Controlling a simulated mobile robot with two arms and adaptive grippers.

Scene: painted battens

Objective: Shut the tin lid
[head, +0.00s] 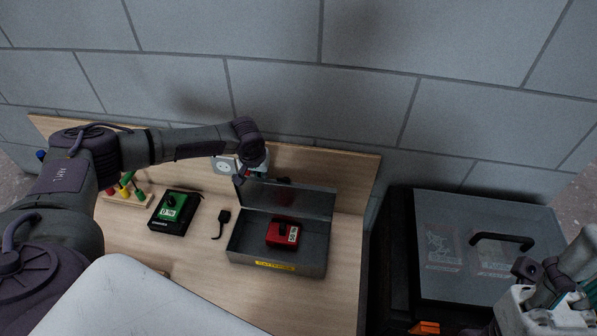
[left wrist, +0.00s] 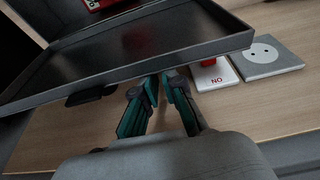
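The grey metal tin (head: 237,255) stands on the wooden bench with its lid (head: 300,199) raised at the back. A red device (head: 283,232) with a white label lies inside. In the left wrist view the dark, rimmed lid (left wrist: 150,45) fills the upper part. My left gripper (head: 257,172) is behind the lid's upper left corner. In the left wrist view its green fingers (left wrist: 159,80) look closed together, tips at or very near the lid's edge; I cannot tell whether they touch. Nothing shows between them. My right gripper (head: 545,292) is at the lower right, away from the tin, its fingers unclear.
A green device (head: 176,208) and a black plug with cable (head: 223,217) lie left of the tin. A pegged wooden block (head: 128,195) is farther left. A socket plate (left wrist: 265,55) is beside the lid. A dark case (head: 480,260) stands to the right.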

